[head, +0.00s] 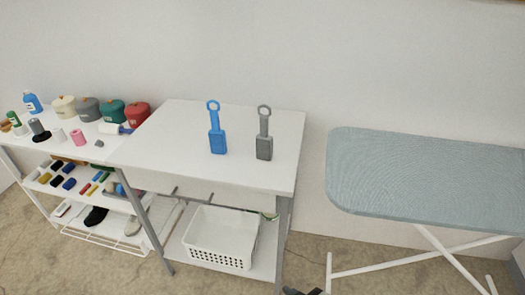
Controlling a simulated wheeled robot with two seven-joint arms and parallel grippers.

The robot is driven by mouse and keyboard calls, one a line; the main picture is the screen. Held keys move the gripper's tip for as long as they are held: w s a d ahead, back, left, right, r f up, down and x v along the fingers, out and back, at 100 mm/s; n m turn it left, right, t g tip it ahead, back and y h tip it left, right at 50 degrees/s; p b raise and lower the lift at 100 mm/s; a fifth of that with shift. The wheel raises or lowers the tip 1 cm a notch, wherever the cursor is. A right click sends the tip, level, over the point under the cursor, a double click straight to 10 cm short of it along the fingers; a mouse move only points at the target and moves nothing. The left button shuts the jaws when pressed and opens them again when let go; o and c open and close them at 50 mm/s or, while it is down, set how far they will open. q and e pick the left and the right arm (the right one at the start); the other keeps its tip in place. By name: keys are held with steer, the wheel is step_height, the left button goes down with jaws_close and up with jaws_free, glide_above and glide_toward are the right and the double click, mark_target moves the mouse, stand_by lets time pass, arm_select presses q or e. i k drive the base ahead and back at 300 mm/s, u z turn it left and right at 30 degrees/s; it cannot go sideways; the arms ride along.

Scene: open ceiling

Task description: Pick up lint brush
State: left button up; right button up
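Two upright paddle-shaped brushes with ring-ended handles are on the white table (180,130). One is a blue brush (217,138) and the other, just to its right, is a grey brush (264,146). Either could be the lint brush; I cannot tell which. A small dark tip, which seems to be my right gripper (303,292), shows at the bottom edge, well below and apart from the brushes. Most of it is cut off, so its opening is hidden. My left gripper is not in view.
A white basket (218,245) sits on the table's lower shelf. At left, a shelf unit holds lidded pots (112,110), a blue bottle (32,103) and small items. An ironing board (430,175) stands at right. The tabletop around the brushes is clear.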

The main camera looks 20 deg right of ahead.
mark_target(264, 142)
steer(key=u, duration=1.45)
steer(key=i, duration=1.25)
steer(key=z, duration=2.15)
